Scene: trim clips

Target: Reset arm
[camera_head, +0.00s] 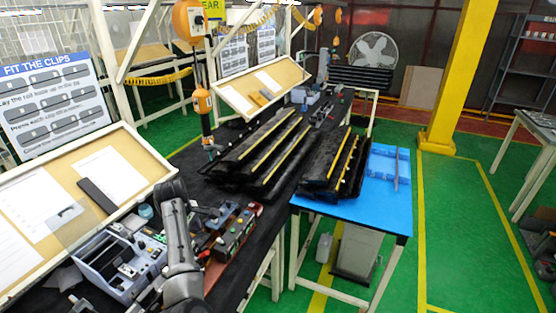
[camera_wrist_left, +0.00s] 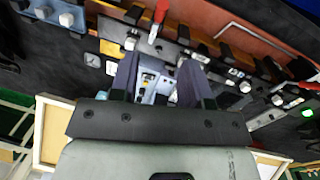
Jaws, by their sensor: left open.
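My left arm (camera_head: 178,240) rises from the bottom edge in the head view, over the dark bench beside the grey-blue bin. In the left wrist view my left gripper (camera_wrist_left: 157,82) has its two dark fingers apart, with nothing held between them. Beyond the gap lies a small light-coloured block with dark details, apparently below the fingertips. A brown-red tool rack (camera_wrist_left: 245,35) with several clips, knobs and a red-handled tool runs across the upper part of that view. My right gripper is in neither view.
A grey-blue bin (camera_head: 108,262) stands left of the arm. Red and green boxes (camera_head: 235,230) stand right of it. Black trim strips (camera_head: 262,150) lie farther back. A blue table (camera_head: 355,207) carries more trim and a blue tray (camera_head: 385,165). The green floor at right is mostly clear.

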